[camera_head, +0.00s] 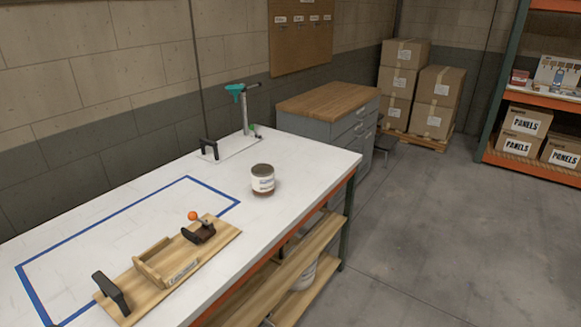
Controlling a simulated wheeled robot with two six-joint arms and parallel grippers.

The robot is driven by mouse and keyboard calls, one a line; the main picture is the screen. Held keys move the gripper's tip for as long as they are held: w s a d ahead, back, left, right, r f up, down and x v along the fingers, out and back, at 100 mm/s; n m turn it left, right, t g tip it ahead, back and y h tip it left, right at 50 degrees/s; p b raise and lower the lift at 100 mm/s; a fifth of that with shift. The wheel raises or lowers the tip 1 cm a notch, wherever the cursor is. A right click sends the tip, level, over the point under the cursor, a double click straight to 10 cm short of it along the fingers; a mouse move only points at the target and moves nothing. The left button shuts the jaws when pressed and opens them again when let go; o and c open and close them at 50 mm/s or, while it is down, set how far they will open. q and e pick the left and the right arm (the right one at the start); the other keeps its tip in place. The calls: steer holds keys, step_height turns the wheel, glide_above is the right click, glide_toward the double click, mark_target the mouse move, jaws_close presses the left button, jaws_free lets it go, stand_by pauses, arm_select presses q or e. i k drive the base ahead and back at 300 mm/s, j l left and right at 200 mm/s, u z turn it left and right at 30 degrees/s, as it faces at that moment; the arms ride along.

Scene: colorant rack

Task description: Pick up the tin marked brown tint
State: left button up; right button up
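A small round container (263,181) with a dark lid, a white label and a brownish lower band stands upright on the white workbench (215,165). Its label print is too small to read, so I cannot tell whether it is the tin marked brown tint. No tin with a readable brown tint mark shows. Neither of my grippers is in view.
A wooden fixture (225,228) with a clamp lies at the bench's front. Blue tape (100,228) outlines a rectangle behind it. A teal-topped stand (244,110) is at the far end. Orange shelving (548,172) with boxes stands right. The grey floor (440,240) is clear.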

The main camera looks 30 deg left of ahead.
mark_target(263, 174)
steer(key=i+l+u, duration=0.1)
steer(key=i+u, duration=0.35)
steer(key=i+l+u, duration=0.7)
steer(key=i+u, duration=0.15)
steer(key=i+l, duration=0.05)
steer(key=i, duration=0.05)
